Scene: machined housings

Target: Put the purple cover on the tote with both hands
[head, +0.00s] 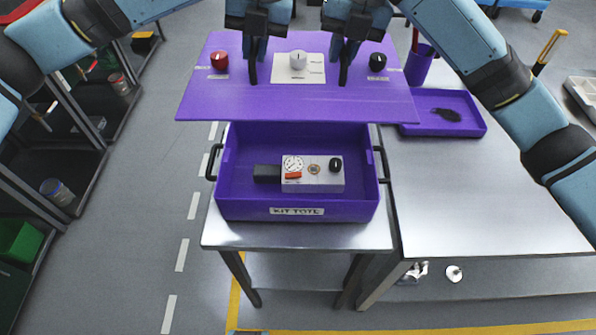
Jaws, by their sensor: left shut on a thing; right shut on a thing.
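The exact contact is hidden. The cover appears raised above the tote's far side. The purple tote (298,210), labelled KIT TOTE, stands open on a metal stand. A grey housing (320,174) with a gauge and black knob lies inside.
The tote has black side handles (213,162) and stands on a steel table (300,236). A larger worktable (480,190) at right holds a purple tray (445,117) and a purple cup (418,65). Shelves with bins (20,240) stand at left. Floor shows between.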

